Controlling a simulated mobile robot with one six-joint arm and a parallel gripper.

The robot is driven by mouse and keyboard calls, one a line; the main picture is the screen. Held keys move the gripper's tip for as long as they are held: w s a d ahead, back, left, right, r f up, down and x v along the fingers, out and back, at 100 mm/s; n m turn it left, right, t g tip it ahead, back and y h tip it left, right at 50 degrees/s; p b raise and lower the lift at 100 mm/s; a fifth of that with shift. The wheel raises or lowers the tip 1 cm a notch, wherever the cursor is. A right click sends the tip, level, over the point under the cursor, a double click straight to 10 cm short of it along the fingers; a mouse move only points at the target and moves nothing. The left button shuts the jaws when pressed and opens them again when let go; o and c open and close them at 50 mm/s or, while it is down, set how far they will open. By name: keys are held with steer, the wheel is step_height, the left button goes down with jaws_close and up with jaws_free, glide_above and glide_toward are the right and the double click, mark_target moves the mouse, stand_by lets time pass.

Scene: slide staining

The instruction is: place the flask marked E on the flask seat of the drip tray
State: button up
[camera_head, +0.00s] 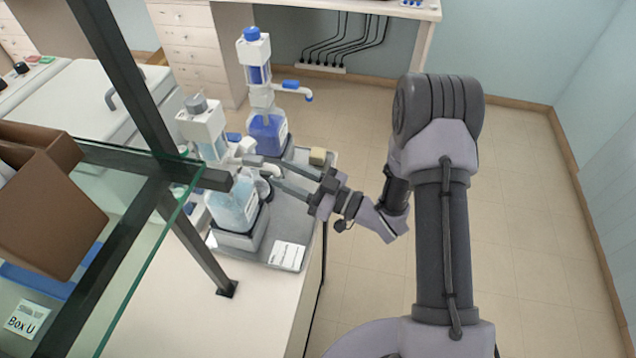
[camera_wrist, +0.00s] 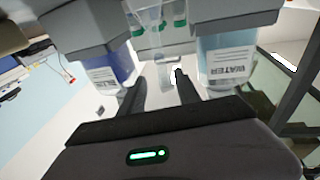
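My gripper (camera_head: 264,171) reaches in from the right between two dispenser bottles. Its two fingers stand apart, and the wrist view also shows a gap between the fingertips (camera_wrist: 161,78). I see nothing clearly held between them. A clear, pale shape (camera_wrist: 155,18) shows ahead of the fingers in the wrist view; I cannot tell whether it is a flask. No letter E can be read in either view. The grey drip tray (camera_head: 304,205) lies under the bottles. Its flask seat cannot be made out.
The blue-liquid dispenser (camera_head: 268,130) stands behind the gripper, and the water dispenser (camera_head: 235,200) stands in front, close to the fingers. A white label (camera_head: 287,255) lies at the tray's front. A glass shelf (camera_head: 120,240) with a dark frame is at left. Green-capped bottles (camera_wrist: 180,20) stand beyond.

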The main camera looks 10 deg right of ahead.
steer(key=w+d+r+m+t+h, duration=0.4)
steer(key=w+d+r+m+h, duration=0.3)
steer(key=w+d+r+h, duration=0.4)
steer(key=s+d+r+m+g+h, duration=0.2)
steer(key=s+d+r+m+h, duration=0.3)
steer(key=s, duration=0.3)
steer(key=s+a+m+g, duration=0.2)
steer(key=s+g, duration=0.1)
steer(key=s, duration=1)
steer(key=s+a+m+g+y, duration=0.1)
steer(key=s+a+m+g, duration=0.1)
steer(key=s, duration=1.1)
steer(key=shift+a+r+g, duration=0.15)
steer(key=shift+a+g, duration=0.05)
steer(key=shift+g, duration=0.4)
